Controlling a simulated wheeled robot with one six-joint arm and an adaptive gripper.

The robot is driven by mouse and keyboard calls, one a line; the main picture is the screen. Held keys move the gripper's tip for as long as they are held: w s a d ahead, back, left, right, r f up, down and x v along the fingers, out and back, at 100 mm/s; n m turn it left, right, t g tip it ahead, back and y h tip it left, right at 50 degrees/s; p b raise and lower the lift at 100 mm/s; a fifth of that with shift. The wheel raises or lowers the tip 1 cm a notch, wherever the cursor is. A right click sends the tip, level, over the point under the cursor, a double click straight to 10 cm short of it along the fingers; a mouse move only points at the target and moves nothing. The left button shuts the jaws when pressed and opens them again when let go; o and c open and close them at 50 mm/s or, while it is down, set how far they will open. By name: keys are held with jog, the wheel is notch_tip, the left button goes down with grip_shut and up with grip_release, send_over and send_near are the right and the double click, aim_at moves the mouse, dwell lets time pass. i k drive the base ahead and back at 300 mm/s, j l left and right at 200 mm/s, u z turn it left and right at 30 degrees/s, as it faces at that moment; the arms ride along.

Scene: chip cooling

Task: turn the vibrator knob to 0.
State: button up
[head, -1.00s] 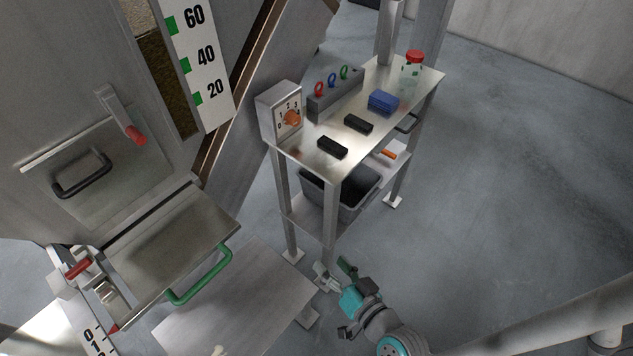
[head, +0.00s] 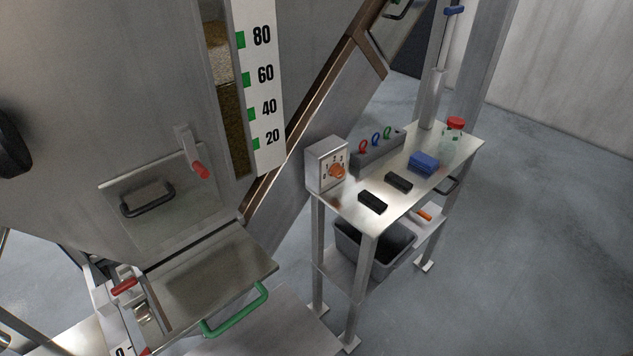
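The vibrator knob (head: 338,171) is an orange dial on the front of a small grey metal control box (head: 318,167). The box stands at the left end of a steel side table (head: 345,206). Numbers are printed around the knob, but they are too small to tell which one it points at. My gripper is not in the head view.
A holder with red, blue and green rings (head: 377,150), black blocks (head: 372,202), a blue block (head: 423,163) and a red-lidded jar (head: 452,136) stand on the table. A grey bin (head: 371,258) sits below. A green-handled metal flap (head: 236,308) juts out left of the table. Floor at right is clear.

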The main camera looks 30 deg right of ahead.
aim_at(336, 171)
jog(key=l+u, duration=0.35)
jog(key=l, duration=0.15)
jog(key=l+u, duration=0.35)
jog(key=l, duration=0.15)
jog(key=k+l, duration=0.1)
jog(key=l, duration=0.4)
jog(key=l+u, duration=0.1)
jog(key=l, duration=0.4)
jog(key=k+l, duration=0.15)
jog(key=l, duration=0.35)
jog(key=k+l+u, duration=0.1)
jog(key=l, duration=0.45)
jog(key=k+l, duration=0.15)
jog(key=l, duration=0.35)
